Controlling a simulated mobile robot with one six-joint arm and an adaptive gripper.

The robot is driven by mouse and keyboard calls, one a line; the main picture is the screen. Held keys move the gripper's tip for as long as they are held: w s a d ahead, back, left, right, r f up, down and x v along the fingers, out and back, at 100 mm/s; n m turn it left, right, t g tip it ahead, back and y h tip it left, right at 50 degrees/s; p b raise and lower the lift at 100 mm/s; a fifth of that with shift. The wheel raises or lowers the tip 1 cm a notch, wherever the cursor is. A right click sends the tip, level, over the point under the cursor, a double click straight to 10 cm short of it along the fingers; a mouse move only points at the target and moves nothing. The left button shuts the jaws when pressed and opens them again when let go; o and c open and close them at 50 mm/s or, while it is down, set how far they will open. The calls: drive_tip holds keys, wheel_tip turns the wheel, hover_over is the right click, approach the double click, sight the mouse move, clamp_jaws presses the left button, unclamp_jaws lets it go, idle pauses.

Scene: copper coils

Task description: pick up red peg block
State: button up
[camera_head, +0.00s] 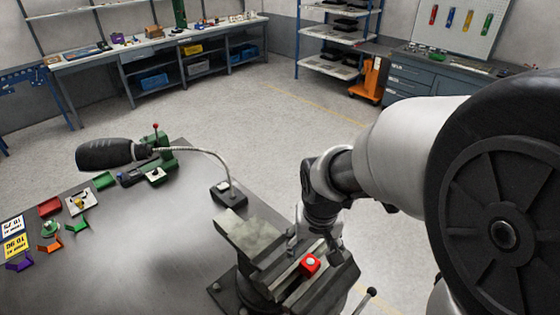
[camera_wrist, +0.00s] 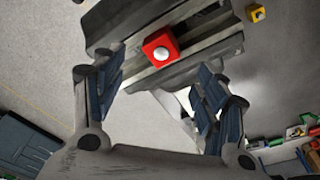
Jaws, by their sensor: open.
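The red peg block (camera_head: 309,264) is a small red cube with a round white peg on top. It sits on the grey metal vise (camera_head: 245,237) at the front of the bench. In the wrist view the red block (camera_wrist: 160,48) lies just past my fingertips, roughly centred between them, with the vise (camera_wrist: 110,25) under it. My gripper (camera_head: 318,238) is above the vise, close to the block. In the wrist view my gripper (camera_wrist: 161,68) is open and empty, its dark ridged fingers apart on either side. Whether they touch the block I cannot tell.
A lamp with a black head (camera_head: 104,154) and bent neck stands on the bench (camera_head: 150,250), left of the vise. Coloured trays and a yellow sign (camera_head: 14,243) lie at far left. A vise handle (camera_head: 370,293) sticks out at right. A small yellow piece (camera_wrist: 256,13) shows beside the vise.

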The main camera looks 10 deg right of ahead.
sight(310, 259)
drive_tip(key=f+b, duration=0.1)
drive_tip(key=f, duration=0.4)
drive_tip(key=shift+w+f, duration=0.1)
drive_tip(key=shift+w, duration=0.1)
drive_tip(key=c, duration=1.3)
drive_tip(key=shift+r, duration=0.2)
drive_tip(key=shift+r, duration=0.6)
drive_tip(key=shift+c, duration=0.2)
wheel_tip(310, 259, up, 22)
drive_tip(key=p, duration=0.6)
drive_tip(key=shift+f, duration=0.15)
